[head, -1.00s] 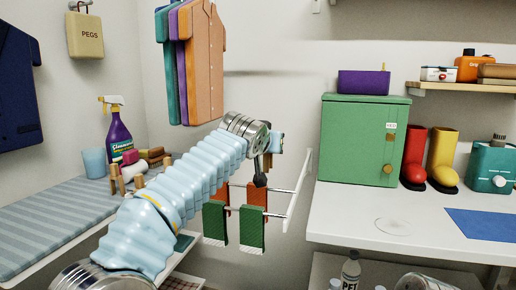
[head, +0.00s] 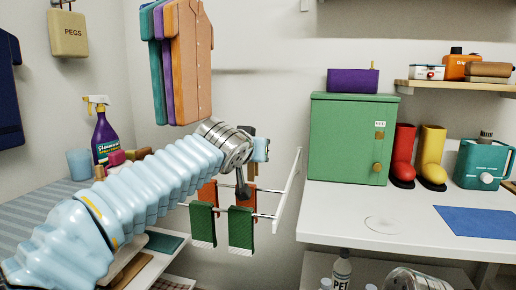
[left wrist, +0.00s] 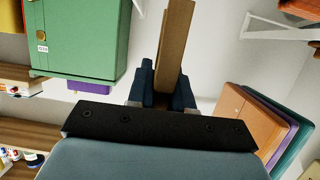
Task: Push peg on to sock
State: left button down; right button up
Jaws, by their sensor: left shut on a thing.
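My left gripper (head: 243,186) is above and just behind the top of the right green sock (head: 241,229) in the head view, its fingers partly hidden by the wrist. In the left wrist view my left gripper (left wrist: 163,92) is shut on a wooden peg (left wrist: 175,38), which sticks out past the fingertips. Another green sock (head: 202,222) with a white end hangs to the left on the white drying rack (head: 288,195). Orange socks (head: 208,191) hang on a bar behind. I cannot tell whether the peg touches a sock.
A green cabinet (head: 345,140) stands on the white worktop (head: 345,215) right of the rack. Shirts (head: 190,65) hang above my left arm. A striped ironing surface (head: 30,225) lies at left, with a purple spray bottle (head: 105,135) on it.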

pick_arm(q)
jog(key=shift+s+a, duration=0.3)
jog(key=shift+s, duration=0.55)
jog(key=s+f+b, duration=0.1)
jog(key=s+b, duration=0.1)
jog(key=s+a+f+b, duration=0.1)
jog(key=s+b, duration=0.1)
jog(key=s+a+f+b, duration=0.1)
jog(key=s+b, duration=0.1)
jog(key=shift+s+a+b, duration=0.2)
jog(key=shift+s+b, duration=0.2)
notch_tip(320, 180, down, 4)
jog(key=b, duration=0.4)
jog(key=shift+f+b, duration=0.25)
jog(key=shift+b, duration=0.05)
pick_arm(e)
notch_tip(320, 180, down, 11)
jog(key=d, duration=0.2)
jog(key=shift+w+d+f, duration=0.15)
jog(key=shift+w+d, duration=0.05)
jog(key=shift+w, duration=0.25)
pick_arm(q)
jog(key=c, duration=0.9)
grip_release()
jog(key=shift+c, duration=0.2)
